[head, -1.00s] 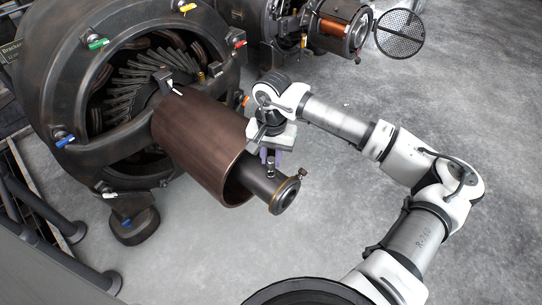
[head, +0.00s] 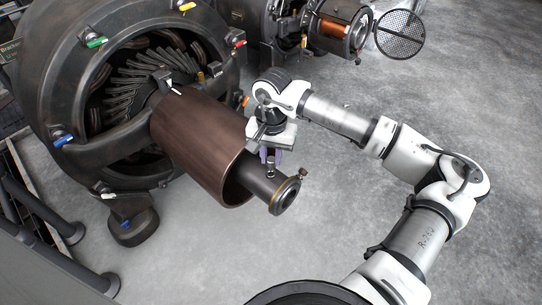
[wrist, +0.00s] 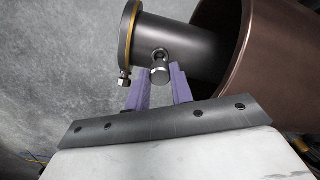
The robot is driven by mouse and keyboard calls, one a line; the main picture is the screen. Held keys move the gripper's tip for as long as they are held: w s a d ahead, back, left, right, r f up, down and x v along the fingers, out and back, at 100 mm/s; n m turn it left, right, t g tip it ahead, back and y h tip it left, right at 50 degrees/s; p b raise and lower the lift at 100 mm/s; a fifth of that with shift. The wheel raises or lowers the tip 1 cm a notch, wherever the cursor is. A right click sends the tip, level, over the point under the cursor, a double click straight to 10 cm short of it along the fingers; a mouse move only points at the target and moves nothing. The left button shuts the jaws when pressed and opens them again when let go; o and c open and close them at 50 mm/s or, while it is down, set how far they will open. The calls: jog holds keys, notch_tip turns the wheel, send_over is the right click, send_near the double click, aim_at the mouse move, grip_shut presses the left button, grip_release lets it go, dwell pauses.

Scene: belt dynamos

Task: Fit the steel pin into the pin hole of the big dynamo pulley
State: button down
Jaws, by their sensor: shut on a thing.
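The big dynamo pulley (head: 195,140) is a brown drum on the front of the large dark dynamo. A dark hub (head: 282,196) with a brass-coloured ring sticks out of its open end. My gripper (head: 271,157) is at the hub's upper side, its purple fingers pointing at it. It is shut on the short steel pin (head: 270,165), which also shows between the fingers in the wrist view (wrist: 160,74). The pin's far end meets the hub (wrist: 180,42) in the picture. The pin hole is hidden, and I cannot tell how deep the pin sits.
A small knobbed screw (head: 302,174) sticks out of the hub's end, close to the gripper in the wrist view. The pulley's rim (wrist: 238,50) is near the right finger. A second dynamo (head: 335,28) with a round mesh cover (head: 400,34) stands behind. Grey floor is clear at right.

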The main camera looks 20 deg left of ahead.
aim_at(271, 159)
jog(key=shift+f+b, duration=1.75)
jog(key=shift+b, duration=0.15)
jog(key=c, duration=1.1)
grip_release()
jog(key=shift+c, duration=0.2)
notch_tip(271, 159, up, 14)
jog(key=p, duration=0.2)
jog(key=shift+w, duration=0.1)
